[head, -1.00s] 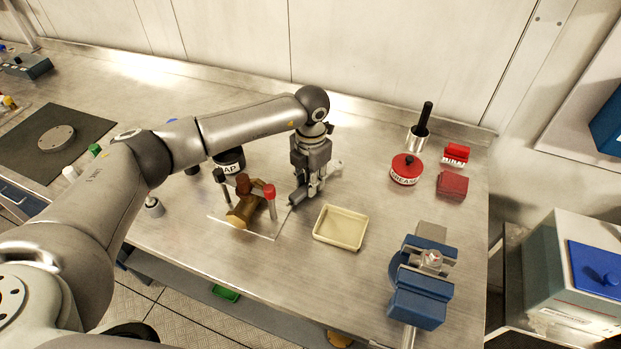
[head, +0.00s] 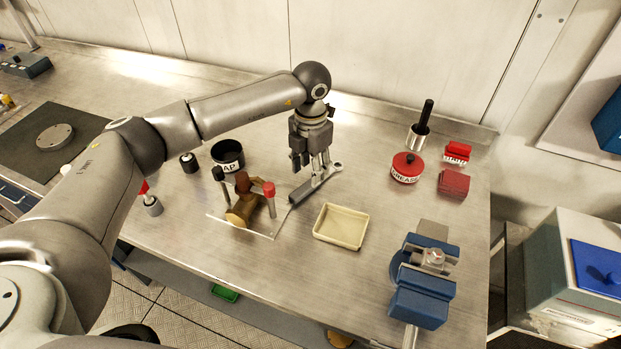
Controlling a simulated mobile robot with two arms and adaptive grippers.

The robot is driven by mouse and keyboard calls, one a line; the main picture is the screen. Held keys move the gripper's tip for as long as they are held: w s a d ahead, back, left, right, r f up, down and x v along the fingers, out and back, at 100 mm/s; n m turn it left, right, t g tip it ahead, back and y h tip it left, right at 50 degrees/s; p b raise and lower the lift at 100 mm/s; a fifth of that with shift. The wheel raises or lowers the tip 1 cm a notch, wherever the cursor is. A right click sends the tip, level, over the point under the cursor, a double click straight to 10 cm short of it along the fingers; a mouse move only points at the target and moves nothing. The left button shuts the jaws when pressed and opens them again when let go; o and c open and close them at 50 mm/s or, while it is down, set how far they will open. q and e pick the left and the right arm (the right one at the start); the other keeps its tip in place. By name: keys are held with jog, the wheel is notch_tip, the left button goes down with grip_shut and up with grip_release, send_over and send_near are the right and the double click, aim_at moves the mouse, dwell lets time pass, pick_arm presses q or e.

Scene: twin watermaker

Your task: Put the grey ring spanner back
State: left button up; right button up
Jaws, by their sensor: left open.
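The grey ring spanner (head: 304,189) lies on the steel bench in the middle of the head view, slanting from lower left to upper right. Its dark grey handle end is near the clear plate's right edge and its ring end points to the back right. My left gripper (head: 308,169) is over the spanner, pointing down, with its fingers apart. It stands just above or behind the spanner's middle and holds nothing that I can see. I cannot tell whether a finger touches the spanner. My right gripper is not in view.
A clear plate (head: 217,217) with a brass fitting (head: 243,209) and red- and black-topped posts lies left of the spanner. A cream tray (head: 341,245) is to the right. A black pot (head: 228,155), a red grease tin (head: 406,168) and a blue vice (head: 421,293) stand around.

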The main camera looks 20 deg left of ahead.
pick_arm(q)
notch_tip(320, 180, up, 8)
jog(key=b, duration=0.1)
dwell(0.5)
